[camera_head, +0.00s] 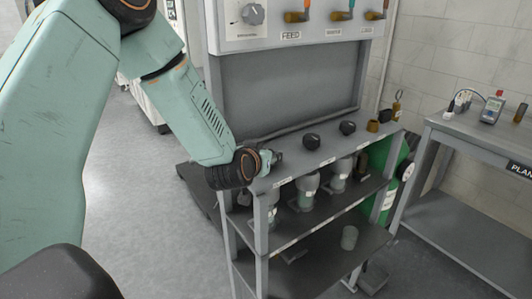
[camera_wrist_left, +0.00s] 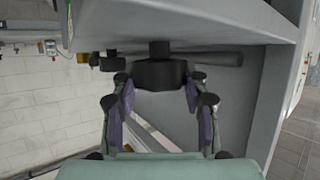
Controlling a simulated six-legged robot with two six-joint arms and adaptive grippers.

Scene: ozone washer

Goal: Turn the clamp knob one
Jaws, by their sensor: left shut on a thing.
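My left gripper (camera_head: 276,157) is at the left end of the grey rack's top ledge, largely hidden behind its own wrist in the head view. In the left wrist view the left gripper (camera_wrist_left: 158,98) has a finger on each side of a black knob (camera_wrist_left: 160,74) and is shut on it. I take this as clamp knob one; the head view does not show it clearly. Two other black knobs, a middle one (camera_head: 311,141) and a farther one (camera_head: 347,127), stand free along the ledge. My right gripper is not in view.
Clear cups (camera_head: 306,190) hang under the ledge above a shelf. A control panel (camera_head: 292,22) with a dial and coloured handles stands above. A green cylinder (camera_head: 384,170) and a side table (camera_head: 470,138) with a meter (camera_head: 491,110) are at the right.

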